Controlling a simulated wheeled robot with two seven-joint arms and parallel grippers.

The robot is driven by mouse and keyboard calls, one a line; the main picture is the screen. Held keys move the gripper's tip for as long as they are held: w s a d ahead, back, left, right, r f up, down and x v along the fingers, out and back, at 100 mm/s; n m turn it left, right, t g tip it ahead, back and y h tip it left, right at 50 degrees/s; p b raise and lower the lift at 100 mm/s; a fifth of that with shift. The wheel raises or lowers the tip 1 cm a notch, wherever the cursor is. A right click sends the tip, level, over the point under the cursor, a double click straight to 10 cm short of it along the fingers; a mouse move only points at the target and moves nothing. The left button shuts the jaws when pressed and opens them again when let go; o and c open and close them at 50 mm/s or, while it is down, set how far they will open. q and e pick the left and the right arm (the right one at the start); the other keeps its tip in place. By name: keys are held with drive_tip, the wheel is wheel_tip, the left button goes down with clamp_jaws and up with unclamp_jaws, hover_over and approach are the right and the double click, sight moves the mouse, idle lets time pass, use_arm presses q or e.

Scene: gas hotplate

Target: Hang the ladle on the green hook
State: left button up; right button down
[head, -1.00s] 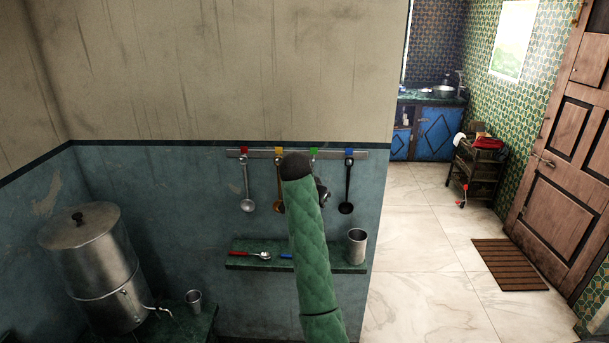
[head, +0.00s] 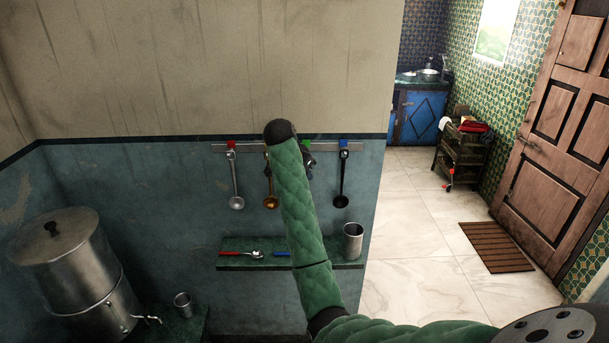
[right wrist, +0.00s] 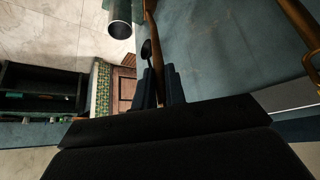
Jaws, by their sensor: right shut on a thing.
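The green hook (head: 306,142) shows as a small green patch on the wall rail, just right of my arm's upper end. My right gripper (head: 309,162) is just below it, mostly hidden behind my arm. In the right wrist view the gripper (right wrist: 160,90) is shut on a narrow brown handle (right wrist: 154,30), which I take for the ladle's. The ladle's shape is largely hidden in the head view. A dark rounded bowl (right wrist: 147,48) shows beside the handle; I cannot tell whose it is. Whether the ladle touches the green hook cannot be seen. My left gripper is not in view.
A silver ladle (head: 236,190) hangs at the red hook (head: 231,144), a bronze ladle (head: 270,198) beside it, and a black ladle (head: 342,190) at the blue hook (head: 344,143). Below, a shelf (head: 232,262) holds a steel cup (head: 353,241) and spoons. A steel urn (head: 70,270) stands left.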

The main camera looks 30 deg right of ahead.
drive_tip(key=w+d+f, duration=0.1)
drive_tip(key=w+d, duration=0.3)
drive_tip(key=w, duration=0.2)
drive_tip(key=shift+w+f, duration=0.2)
drive_tip(key=shift+f, duration=0.05)
idle(1.3)
idle(0.5)
drive_tip(key=c, duration=1.4)
unclamp_jaws()
drive_tip(key=shift+o, duration=0.2)
drive_tip(key=v, duration=0.7)
drive_tip(key=shift+a+r+b, duration=0.15)
drive_tip(key=shift+r+b, duration=0.2)
